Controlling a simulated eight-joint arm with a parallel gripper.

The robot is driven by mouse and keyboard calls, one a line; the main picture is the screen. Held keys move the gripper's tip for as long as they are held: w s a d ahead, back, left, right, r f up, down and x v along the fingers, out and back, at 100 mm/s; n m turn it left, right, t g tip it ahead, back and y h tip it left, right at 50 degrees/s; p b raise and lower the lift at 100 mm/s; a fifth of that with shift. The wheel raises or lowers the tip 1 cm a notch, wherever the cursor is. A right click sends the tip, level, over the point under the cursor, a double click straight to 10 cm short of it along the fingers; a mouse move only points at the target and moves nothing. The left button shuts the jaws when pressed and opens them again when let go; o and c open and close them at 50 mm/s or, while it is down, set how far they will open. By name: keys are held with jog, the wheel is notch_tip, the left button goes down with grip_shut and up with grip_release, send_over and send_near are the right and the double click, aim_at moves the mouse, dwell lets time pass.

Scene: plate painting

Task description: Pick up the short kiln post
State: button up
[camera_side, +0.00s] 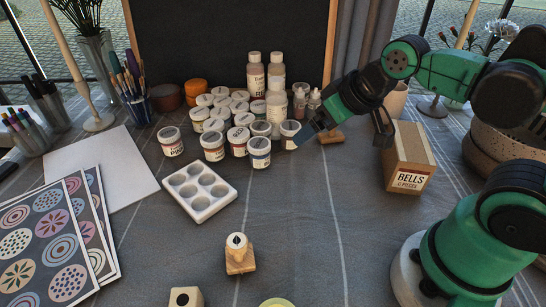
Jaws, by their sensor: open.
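My gripper (345,136) is at the back right of the table, open and pointing down. One finger is close to the right end of the paint jars, and the other is by the BELLS box. A small tan piece (331,137) lies on the cloth between the fingers, partly hidden by the left one. A short, square, tan block with a dark hole in its top (186,298) stands at the front edge, cut off by the frame. It looks like a kiln post, but I cannot tell for certain which of these two is the short one.
Several paint jars (260,153) crowd left of my gripper, with bottles (276,80) behind. The BELLS box (409,160) stands to the right. A white palette (200,191) and a wooden stamp (239,256) lie nearer. The cloth (320,220) at centre right is clear.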

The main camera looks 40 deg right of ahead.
jog(key=w+a+n+g+y, duration=0.2)
jog(key=a+n+g+y, duration=0.2)
jog(key=a+n, duration=0.45)
jog(key=n+g+y, duration=0.5)
jog(key=n+g, duration=0.7)
jog(key=n, duration=0.6)
send_over(184, 292)
jog(key=shift+m, duration=0.25)
jog(key=f, duration=0.4)
jog(key=shift+w+d+f, duration=0.15)
jog(key=shift+w+d, duration=0.05)
jog(key=shift+s+a+f, duration=0.15)
jog(key=shift+s, duration=0.05)
jog(key=shift+f+n, duration=0.4)
jog(key=shift+f, duration=2)
notch_tip(184, 292, down, 2)
jog(key=shift+f, duration=0.2)
jog(key=shift+x, duration=1.45)
jog(key=shift+r, duration=0.15)
grip_shut()
jog(key=shift+r, duration=0.15)
